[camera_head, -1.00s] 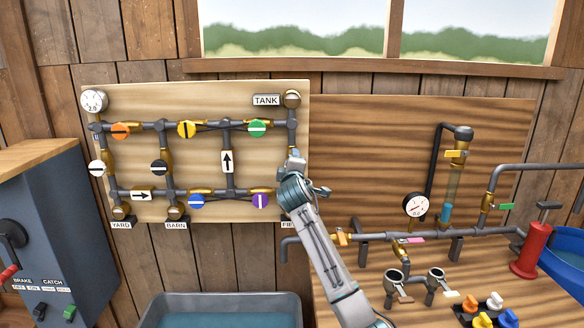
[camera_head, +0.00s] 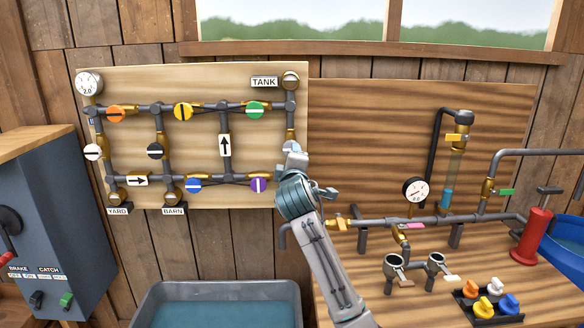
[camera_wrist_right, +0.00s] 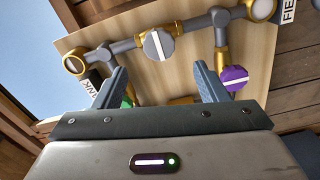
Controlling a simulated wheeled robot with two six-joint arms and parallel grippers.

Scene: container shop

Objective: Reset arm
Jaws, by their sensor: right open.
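My right gripper (camera_head: 300,163) is at the right edge of the valve board (camera_head: 215,83), below the TANK label (camera_head: 264,82). In the right wrist view the gripper (camera_wrist_right: 160,80) is open, with nothing between its two blue-grey fingers. A grey knob with a white stripe (camera_wrist_right: 159,44) shows beyond and between the fingertips, apart from them. It is partly hidden by the gripper in the head view (camera_head: 288,147). The purple knob (camera_wrist_right: 234,77) is just outside the right finger. The green knob (camera_wrist_right: 129,102) is mostly hidden behind the left finger. My left gripper is not in view.
A second board with pipes (camera_head: 380,218) and a gauge (camera_head: 415,190) is to the right of my arm. A water trough (camera_head: 140,312) stands below the valve board. A dark control cabinet (camera_head: 70,225) is at the left and a red pump (camera_head: 531,238) at the right.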

